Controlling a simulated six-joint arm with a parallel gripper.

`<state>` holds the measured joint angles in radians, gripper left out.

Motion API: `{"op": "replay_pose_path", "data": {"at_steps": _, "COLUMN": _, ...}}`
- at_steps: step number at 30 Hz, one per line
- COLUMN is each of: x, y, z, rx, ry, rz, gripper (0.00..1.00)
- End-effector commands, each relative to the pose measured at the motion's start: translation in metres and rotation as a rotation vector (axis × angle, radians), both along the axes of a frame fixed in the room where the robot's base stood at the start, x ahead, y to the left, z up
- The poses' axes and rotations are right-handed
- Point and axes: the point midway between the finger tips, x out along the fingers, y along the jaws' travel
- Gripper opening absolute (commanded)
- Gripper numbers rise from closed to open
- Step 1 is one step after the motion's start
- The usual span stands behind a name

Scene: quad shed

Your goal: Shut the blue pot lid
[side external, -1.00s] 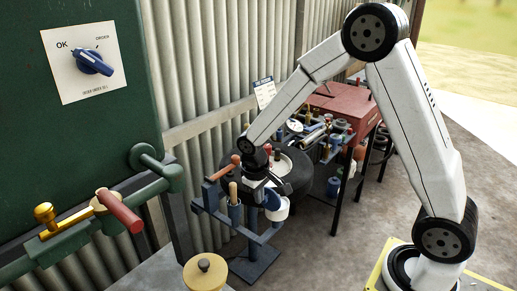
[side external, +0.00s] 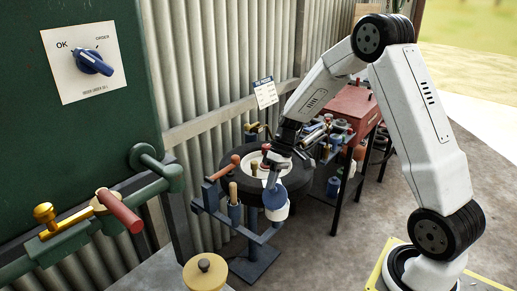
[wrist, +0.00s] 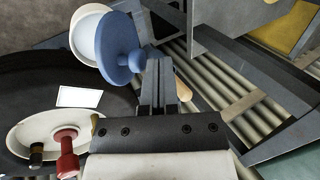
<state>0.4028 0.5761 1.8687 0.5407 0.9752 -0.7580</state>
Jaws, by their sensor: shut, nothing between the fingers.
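The blue pot lid (side external: 275,197) is a round disc with a knob, standing tilted at the white pot (side external: 281,213). In the wrist view the lid (wrist: 118,45) stands on edge and the pale inside of the pot (wrist: 87,32) shows beside it, so the lid is not flat on the rim. My gripper (side external: 271,184) is shut and empty, close to the lid on its knob side. In the wrist view its fingers (wrist: 157,68) lie just right of the lid's knob; I cannot tell whether they touch.
A blue stand with wooden-handled tools (side external: 234,192) is left of the pot. A red bench (side external: 352,112) with clutter stands at the back. The concrete floor at right is open.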

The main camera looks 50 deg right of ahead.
Motion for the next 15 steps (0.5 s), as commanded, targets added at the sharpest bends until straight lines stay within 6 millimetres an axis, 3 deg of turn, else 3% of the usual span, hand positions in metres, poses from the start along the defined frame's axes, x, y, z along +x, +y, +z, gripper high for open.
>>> {"op": "replay_pose_path", "data": {"at_steps": 15, "x": 0.000, "y": -0.043, "z": -0.016, "rx": 0.464, "ry": 0.001, "rz": -0.003, "gripper": 0.00}}
